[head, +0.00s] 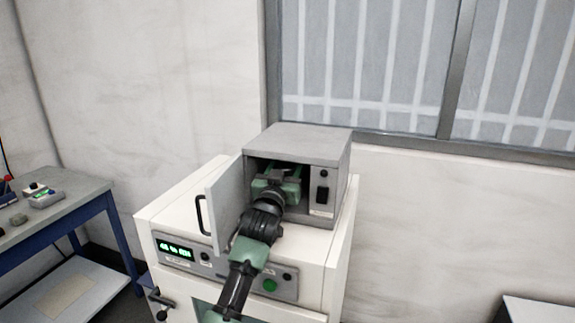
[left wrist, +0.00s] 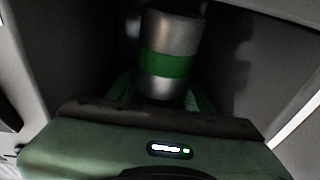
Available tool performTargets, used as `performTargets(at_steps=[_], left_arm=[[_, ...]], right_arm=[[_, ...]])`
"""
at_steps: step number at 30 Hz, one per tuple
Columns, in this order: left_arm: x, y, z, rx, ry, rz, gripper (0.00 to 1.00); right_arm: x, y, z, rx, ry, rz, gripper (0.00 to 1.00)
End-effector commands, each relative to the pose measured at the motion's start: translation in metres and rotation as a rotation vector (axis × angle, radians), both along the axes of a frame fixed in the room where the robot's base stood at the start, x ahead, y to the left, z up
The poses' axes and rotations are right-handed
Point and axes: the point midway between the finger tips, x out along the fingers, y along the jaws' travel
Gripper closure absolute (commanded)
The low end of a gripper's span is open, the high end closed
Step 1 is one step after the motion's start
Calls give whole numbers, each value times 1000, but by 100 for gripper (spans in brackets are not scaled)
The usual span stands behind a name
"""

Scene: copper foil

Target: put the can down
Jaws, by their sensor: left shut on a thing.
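A silver can with a green band (left wrist: 166,63) shows in the left wrist view, upright between the fingers of my left gripper (left wrist: 165,95). My left gripper is shut on the can. In the head view my left gripper (head: 278,183) reaches inside a small grey box-shaped oven (head: 305,143), and the can is hidden there. The oven's door (head: 226,208) stands open to the left. Whether the can's base touches the oven floor cannot be told. My right gripper is not in view.
The oven stands on a white cabinet (head: 175,215) with a green display and buttons on its front. The oven's side walls are close around my gripper. A blue-framed bench (head: 75,195) with small items stands at the left.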

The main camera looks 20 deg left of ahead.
Motion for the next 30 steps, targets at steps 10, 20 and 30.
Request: performTargets(at_steps=[10,20,30], left_arm=[[0,0,-8,0,1,0,45],[0,0,-9,0,4,0,26],[-20,-1,-3,1,2,0,26]], right_arm=[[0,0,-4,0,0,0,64],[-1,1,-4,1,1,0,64],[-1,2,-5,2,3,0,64]])
